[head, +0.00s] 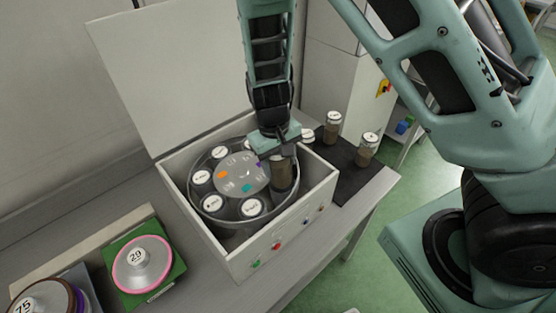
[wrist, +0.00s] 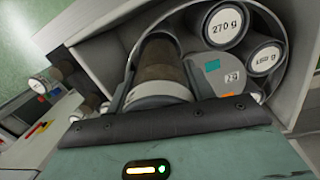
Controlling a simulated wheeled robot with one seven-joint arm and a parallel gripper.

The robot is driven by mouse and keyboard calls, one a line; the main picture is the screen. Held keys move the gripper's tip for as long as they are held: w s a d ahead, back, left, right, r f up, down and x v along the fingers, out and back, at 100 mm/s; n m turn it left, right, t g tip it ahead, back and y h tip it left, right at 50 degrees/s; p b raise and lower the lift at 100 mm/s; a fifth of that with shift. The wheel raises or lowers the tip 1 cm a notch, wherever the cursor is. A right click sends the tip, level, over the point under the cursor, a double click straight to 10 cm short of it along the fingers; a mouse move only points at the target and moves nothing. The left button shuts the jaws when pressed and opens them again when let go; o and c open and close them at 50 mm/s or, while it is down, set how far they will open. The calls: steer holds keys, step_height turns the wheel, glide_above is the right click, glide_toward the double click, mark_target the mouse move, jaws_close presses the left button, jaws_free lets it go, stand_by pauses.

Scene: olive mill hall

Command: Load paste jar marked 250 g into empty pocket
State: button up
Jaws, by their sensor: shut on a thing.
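My gripper (head: 277,150) is shut on a jar of brown paste (head: 282,177). It holds the jar upright over the right side of the round rotor (head: 205,213) inside the open white box. In the wrist view the held jar (wrist: 160,60) fills the space between the fingers; no mark on it can be read. I cannot tell whether its base is inside a pocket. Several white-lidded jars sit around the rotor; two lids in the wrist view read 270 g (wrist: 227,25) and what looks like 250 g or similar (wrist: 265,58). The pocket under the held jar is hidden.
The box's front wall (head: 290,232) stands close to the held jar, and its raised lid (head: 175,65) is behind. Jars (head: 333,127) (head: 367,150) stand on a dark mat (head: 345,173) at right. Pink-rimmed (head: 142,264) and dark-rimmed (head: 48,300) discs lie at lower left.

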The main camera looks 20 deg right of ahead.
mark_target(281, 175)
steer(key=shift+s+d+f+b, duration=0.1)
steer(key=shift+d+f+b, duration=0.05)
steer(key=shift+f+b, duration=1.15)
steer(key=shift+s+d+f+b, duration=0.1)
steer(key=shift+f+b, duration=0.9)
steer(key=shift+f, duration=0.45)
steer(key=shift+w, duration=0.1)
steer(key=o, duration=1.2)
steer(key=r, duration=0.5)
steer(key=a+r, duration=0.1)
steer(key=r, duration=1.1)
steer(key=shift+w+a+r+b, duration=0.2)
steer(key=shift+w+a+b, duration=0.1)
steer(key=shift+w+b, duration=0.05)
